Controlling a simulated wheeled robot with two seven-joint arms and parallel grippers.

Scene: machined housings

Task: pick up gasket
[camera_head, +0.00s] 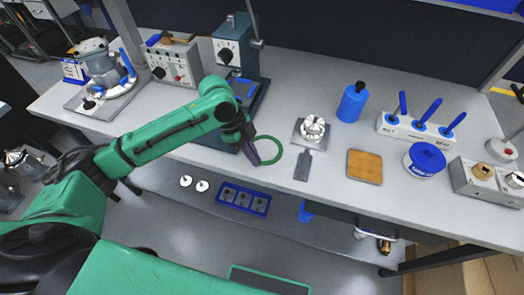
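The gasket, a thin green ring (281,156), lies on the grey workbench (330,200) near its front edge, left of the middle. My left arm reaches in from the left over the bench. My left gripper (254,158) points down at the left side of the ring, and its dark fingers overlap the ring's left edge in this view. The fingers are seen nearly edge-on, so I cannot tell whether they are open or shut, or whether they touch the ring. My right gripper is not in view.
A blue machine (232,45) stands just behind my gripper. Right of the ring are a metal fixture (313,129), a dark flat scraper (303,165), a tan pad (365,167) and a blue bottle (352,102). A shelf below holds a blue tray (243,199).

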